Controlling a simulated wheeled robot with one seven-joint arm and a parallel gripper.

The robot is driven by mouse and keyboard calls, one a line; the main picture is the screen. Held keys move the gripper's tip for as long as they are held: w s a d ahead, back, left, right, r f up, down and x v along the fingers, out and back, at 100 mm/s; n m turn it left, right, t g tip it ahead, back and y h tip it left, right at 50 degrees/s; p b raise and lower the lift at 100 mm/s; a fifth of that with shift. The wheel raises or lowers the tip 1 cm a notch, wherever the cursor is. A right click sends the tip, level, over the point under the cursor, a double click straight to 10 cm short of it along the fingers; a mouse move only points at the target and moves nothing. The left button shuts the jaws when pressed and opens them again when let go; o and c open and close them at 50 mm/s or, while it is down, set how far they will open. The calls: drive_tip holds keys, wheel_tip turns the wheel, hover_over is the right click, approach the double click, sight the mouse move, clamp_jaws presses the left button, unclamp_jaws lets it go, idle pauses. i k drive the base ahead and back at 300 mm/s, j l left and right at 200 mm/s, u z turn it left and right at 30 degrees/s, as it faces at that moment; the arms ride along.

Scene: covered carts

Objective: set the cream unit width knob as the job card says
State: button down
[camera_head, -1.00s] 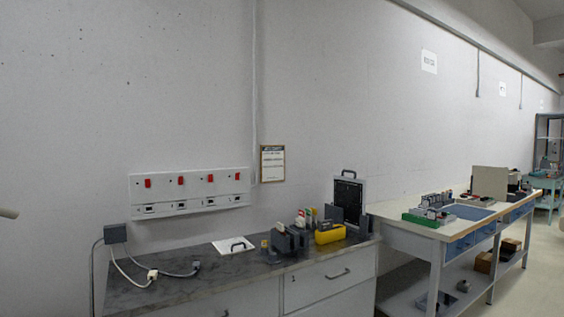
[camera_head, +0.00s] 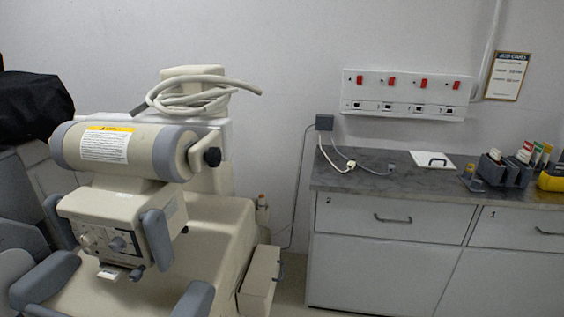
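The cream unit (camera_head: 120,210) stands at the left, with a grey-ended cylinder across its top and coiled pale cable behind. Its front control box (camera_head: 120,215) carries several small knobs. One larger grey knob (camera_head: 117,245) sits near the middle of the panel; I cannot read the markings, nor tell which knob is width. My gripper is not in view.
A grey-topped counter (camera_head: 350,182) with drawers stands right of the unit, holding plugs, a white panel (camera_head: 431,160) and racks. A socket strip (camera_head: 405,94) is above it. A black-covered object (camera_head: 32,105) is at far left. Floor between unit and counter is narrow.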

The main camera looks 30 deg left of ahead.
sight(89, 237)
drive_tip(key=u, duration=1.95)
drive_tip(key=i+j, duration=0.55)
drive_tip(key=j, duration=0.3)
drive_tip(key=i+j, duration=0.3)
drive_tip(key=j, duration=0.1)
